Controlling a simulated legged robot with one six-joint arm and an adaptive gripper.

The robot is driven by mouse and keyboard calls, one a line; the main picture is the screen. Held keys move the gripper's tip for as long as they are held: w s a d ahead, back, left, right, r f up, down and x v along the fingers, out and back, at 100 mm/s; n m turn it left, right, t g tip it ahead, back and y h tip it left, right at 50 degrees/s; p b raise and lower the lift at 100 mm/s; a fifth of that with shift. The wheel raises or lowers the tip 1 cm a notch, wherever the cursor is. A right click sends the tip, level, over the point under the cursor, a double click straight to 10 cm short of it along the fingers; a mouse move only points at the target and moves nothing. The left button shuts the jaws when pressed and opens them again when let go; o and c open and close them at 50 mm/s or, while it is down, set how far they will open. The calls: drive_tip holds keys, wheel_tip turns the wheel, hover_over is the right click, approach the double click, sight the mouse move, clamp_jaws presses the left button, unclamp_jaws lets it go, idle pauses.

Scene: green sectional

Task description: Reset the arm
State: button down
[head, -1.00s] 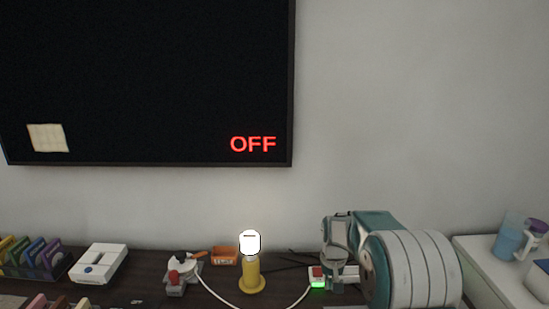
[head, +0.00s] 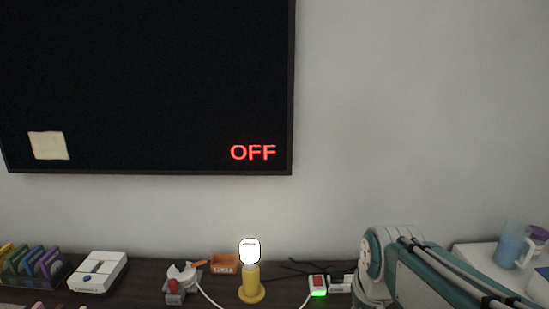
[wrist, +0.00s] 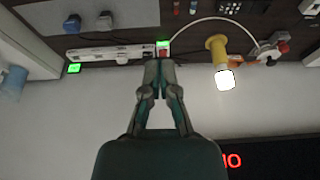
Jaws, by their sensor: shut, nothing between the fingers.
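My gripper (wrist: 159,66) shows in the wrist view, shut with nothing between its fingers. In that view the scene is upside down, and the fingertips overlap the picture near a small switch box with a green light (wrist: 162,45). I cannot tell the distance between them. In the head view my arm's links fill the lower right, and the gripper is out of sight there.
A lit bulb on a yellow stand (head: 250,281) is mid-desk. The red switch box (head: 318,285) sits just left of my arm. A white console (head: 98,271) and cartridges (head: 38,264) stand left. A blue mug (head: 511,251) is on the right surface. A dark screen (head: 150,80) hangs behind.

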drive_tip(key=s+t, duration=0.1)
drive_tip(key=s, duration=1.1)
drive_tip(key=shift+f+t, duration=0.2)
drive_tip(key=shift+t, duration=0.2)
